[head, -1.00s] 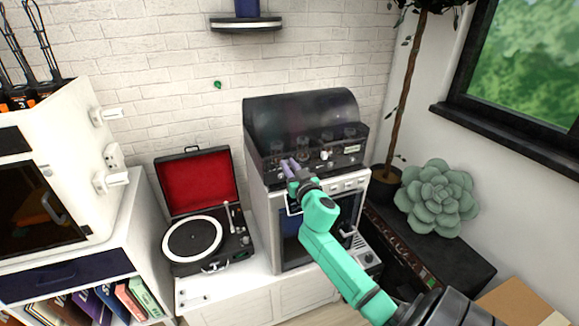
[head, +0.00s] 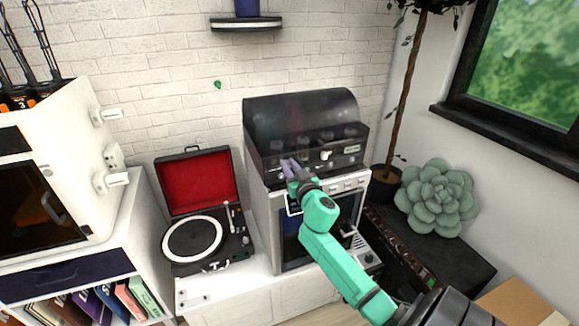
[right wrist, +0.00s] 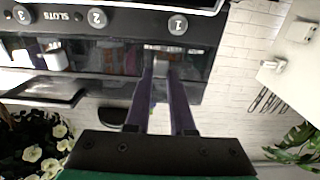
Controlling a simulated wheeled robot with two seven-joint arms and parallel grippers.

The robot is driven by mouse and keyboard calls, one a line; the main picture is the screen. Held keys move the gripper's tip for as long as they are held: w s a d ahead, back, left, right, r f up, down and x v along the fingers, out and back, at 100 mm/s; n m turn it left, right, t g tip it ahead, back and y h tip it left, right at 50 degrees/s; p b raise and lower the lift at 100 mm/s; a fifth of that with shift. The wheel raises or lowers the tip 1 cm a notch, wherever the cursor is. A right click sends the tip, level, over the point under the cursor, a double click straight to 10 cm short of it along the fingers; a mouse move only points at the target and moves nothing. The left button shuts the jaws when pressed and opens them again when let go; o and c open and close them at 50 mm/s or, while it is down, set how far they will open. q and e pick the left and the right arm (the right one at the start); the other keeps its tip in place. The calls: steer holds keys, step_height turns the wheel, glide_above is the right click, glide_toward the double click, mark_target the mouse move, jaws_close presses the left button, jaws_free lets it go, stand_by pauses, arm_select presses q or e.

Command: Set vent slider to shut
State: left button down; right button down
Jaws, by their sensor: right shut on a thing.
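A dark machine (head: 305,150) with a smoky curved cover stands on the white cabinet. My right gripper (head: 289,166) is at the left part of its front panel, with its purple fingers pointing at the panel. In the right wrist view, the fingers (right wrist: 160,90) close around a small pale slider knob (right wrist: 160,67) on the dark glossy strip, near the label 1. The knob is partly hidden between the fingertips. I cannot read any shut mark beside it. My left gripper is not in view.
Another white knob (head: 326,155) sits further right on the panel and shows in the right wrist view (right wrist: 55,58). An open record player (head: 200,222) stands left of the machine. A succulent (head: 437,198) and a potted tree (head: 385,185) stand right.

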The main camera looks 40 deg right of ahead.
mark_target(274, 162)
steer(key=a, duration=0.1)
steer(key=w+a, duration=0.1)
steer(key=a, duration=0.1)
steer(key=shift+a+f, duration=0.1)
steer(key=shift+f, duration=0.05)
steer(key=c, duration=1.2)
jaws_free()
steer(key=o, duration=0.4)
steer(key=shift+o, duration=0.2)
steer(key=shift+w+a, duration=0.1)
steer(key=shift+s, duration=0.4)
steer(key=b+v, duration=0.3)
steer(key=v, duration=1.1)
